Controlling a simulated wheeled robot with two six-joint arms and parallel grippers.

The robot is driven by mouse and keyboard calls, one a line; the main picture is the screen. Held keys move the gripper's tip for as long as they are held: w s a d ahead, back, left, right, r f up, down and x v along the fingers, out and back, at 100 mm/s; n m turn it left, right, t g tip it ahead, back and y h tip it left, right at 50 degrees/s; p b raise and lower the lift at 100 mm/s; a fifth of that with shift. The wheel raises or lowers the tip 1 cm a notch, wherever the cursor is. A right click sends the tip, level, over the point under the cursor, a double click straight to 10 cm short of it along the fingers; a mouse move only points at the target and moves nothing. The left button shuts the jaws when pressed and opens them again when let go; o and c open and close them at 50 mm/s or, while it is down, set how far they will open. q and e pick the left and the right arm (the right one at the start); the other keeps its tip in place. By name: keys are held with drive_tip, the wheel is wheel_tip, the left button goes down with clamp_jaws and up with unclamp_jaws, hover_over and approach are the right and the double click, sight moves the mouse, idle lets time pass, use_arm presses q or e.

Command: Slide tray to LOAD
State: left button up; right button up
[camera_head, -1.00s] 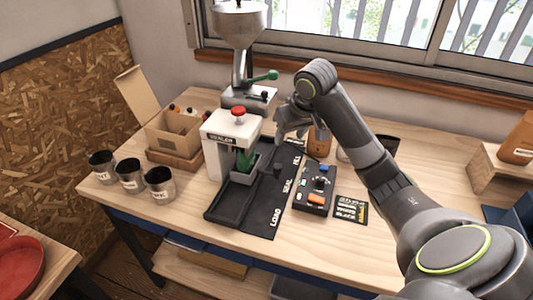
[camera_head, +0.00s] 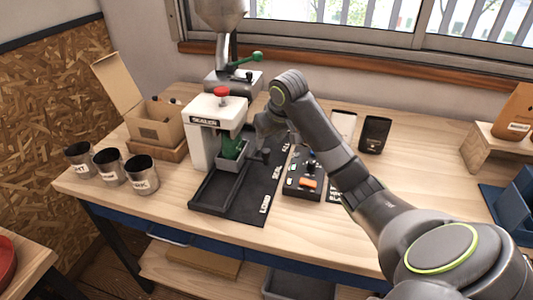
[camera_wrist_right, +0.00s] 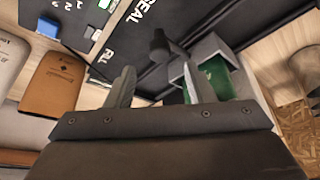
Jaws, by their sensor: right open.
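The small grey tray (camera_head: 228,161) holds a green pouch (camera_head: 232,149) upright under the white sealer (camera_head: 213,118). It sits on a black track (camera_head: 254,193) marked LOAD, SEAL and FILL, roughly level with SEAL, with the LOAD end toward the front. A dark knob (camera_head: 264,156) stands at the tray's right side. My right gripper (camera_head: 264,130) is above and behind the knob; its fingertips are hard to make out there. In the right wrist view my right gripper (camera_wrist_right: 158,88) is open and empty. The knob (camera_wrist_right: 160,45) appears ahead, between the finger directions. My left gripper is not in view.
A control box (camera_head: 303,178) with an orange button stands right of the track. Several metal cups (camera_head: 112,167) and an open cardboard box (camera_head: 155,125) are at left. A grinder (camera_head: 232,80) stands behind. The track's LOAD end is clear.

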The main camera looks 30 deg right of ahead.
sight(266, 151)
drive_tip(key=shift+x, duration=2.7)
clamp_jaws()
